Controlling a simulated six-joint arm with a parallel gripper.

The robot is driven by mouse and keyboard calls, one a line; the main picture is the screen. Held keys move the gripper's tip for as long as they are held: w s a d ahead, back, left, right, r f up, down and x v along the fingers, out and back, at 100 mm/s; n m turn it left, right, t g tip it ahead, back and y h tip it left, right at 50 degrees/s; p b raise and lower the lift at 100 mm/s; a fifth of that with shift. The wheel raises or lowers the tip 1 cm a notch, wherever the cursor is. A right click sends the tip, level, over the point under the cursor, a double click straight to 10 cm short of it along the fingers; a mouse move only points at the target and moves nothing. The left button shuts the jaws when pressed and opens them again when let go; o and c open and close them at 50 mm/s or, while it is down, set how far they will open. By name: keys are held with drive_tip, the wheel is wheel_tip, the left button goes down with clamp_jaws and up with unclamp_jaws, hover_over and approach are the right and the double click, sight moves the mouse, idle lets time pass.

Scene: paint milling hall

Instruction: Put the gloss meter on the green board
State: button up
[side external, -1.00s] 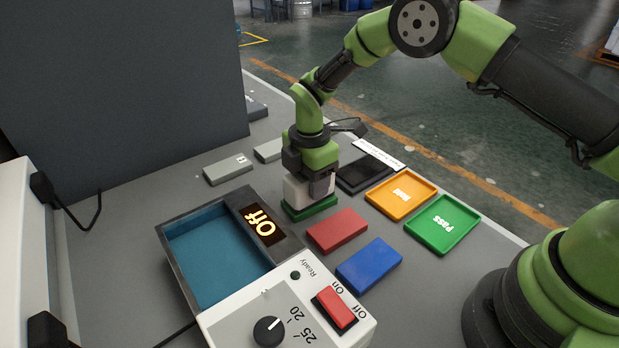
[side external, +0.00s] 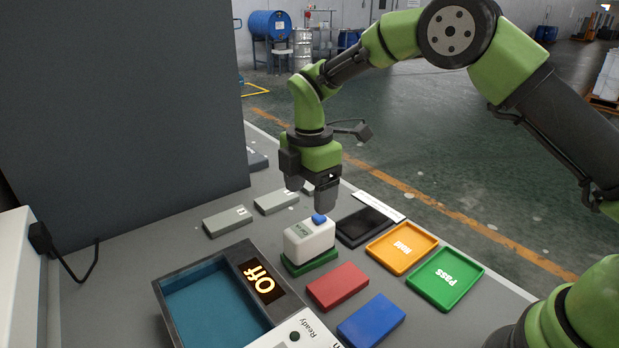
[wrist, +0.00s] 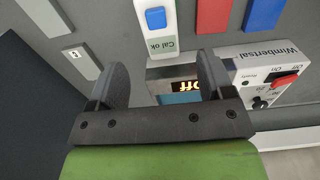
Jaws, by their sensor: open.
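The gloss meter (side external: 309,243) is a white block with a blue button on top and a small label. It sits upright on the green board (side external: 292,269), whose edges show around its base. In the wrist view the gloss meter (wrist: 158,25) shows its blue button and a label reading "Cal ok", ahead of my fingertips. My gripper (side external: 311,200) is open and empty, above the gloss meter and apart from it. In the wrist view my gripper (wrist: 163,80) shows its two fingers spread wide with nothing between them.
A red board (side external: 338,286) and a blue board (side external: 371,321) lie beside the green one. A teal-lined bath (side external: 215,318) with an "Off" display stands in front. Orange (side external: 402,248) and green "Pass" (side external: 445,279) trays lie right. A dark panel (side external: 120,130) stands left.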

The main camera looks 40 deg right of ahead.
drive_tip(key=s+d+r+m+t+y, duration=0.1)
drive_tip(key=s+d+r+m+t, duration=0.1)
drive_tip(key=s+r+m, duration=0.5)
drive_tip(key=s+d+r+m+t, duration=0.2)
drive_tip(key=s+r+m, duration=0.2)
drive_tip(key=r, duration=0.6)
drive_tip(key=s+d+m+t+y, duration=0.1)
drive_tip(key=s+m+t, duration=0.2)
drive_tip(key=s+m, duration=0.8)
drive_tip(key=s, duration=0.3)
drive_tip(key=shift+r, duration=0.2)
